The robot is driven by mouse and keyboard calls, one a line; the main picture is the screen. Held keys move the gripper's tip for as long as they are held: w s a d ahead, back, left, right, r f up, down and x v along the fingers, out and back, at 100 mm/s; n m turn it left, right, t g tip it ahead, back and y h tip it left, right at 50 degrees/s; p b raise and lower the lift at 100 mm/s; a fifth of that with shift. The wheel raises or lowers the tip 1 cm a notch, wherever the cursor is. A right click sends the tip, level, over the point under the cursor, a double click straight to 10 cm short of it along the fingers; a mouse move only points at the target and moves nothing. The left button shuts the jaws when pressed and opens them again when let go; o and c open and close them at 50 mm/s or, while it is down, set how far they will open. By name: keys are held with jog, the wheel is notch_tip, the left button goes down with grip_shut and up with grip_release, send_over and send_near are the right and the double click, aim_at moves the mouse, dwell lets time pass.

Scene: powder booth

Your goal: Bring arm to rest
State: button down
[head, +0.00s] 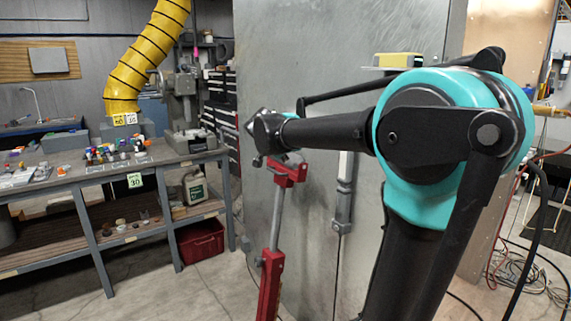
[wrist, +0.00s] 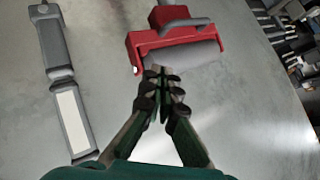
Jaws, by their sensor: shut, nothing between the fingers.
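My gripper (wrist: 162,76) is shut in the wrist view, its dark fingertips together with nothing between them. The fingertips overlap the lower edge of a red clamp-like head in the picture; I cannot tell how far apart they are. In the head view my arm (head: 325,132) reaches left from its large teal joint, across the front of the grey metal panel. My gripper's fingers cannot be made out there.
A red stand (head: 269,285) rises before the grey panel (head: 300,60); its red head also shows in the wrist view (wrist: 150,46). A cluttered workbench (head: 75,187) stands left, with a red bin (head: 201,243) beneath. Floor between is clear.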

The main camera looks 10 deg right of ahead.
jog(key=s+d+f+n+g+y, duration=0.2)
jog(key=s+f+n, duration=0.4)
jog(key=s+f, duration=1)
jog(key=s+d+f+n+g+y, duration=0.2)
jog(key=s+f+n, duration=0.5)
jog(key=s+f, duration=0.8)
jog(key=shift+s+d+f+g, duration=0.15)
jog(key=shift+s+f+g, duration=0.25)
jog(key=shift+s+g, duration=0.4)
jog(key=c, duration=2.2)
grip_release()
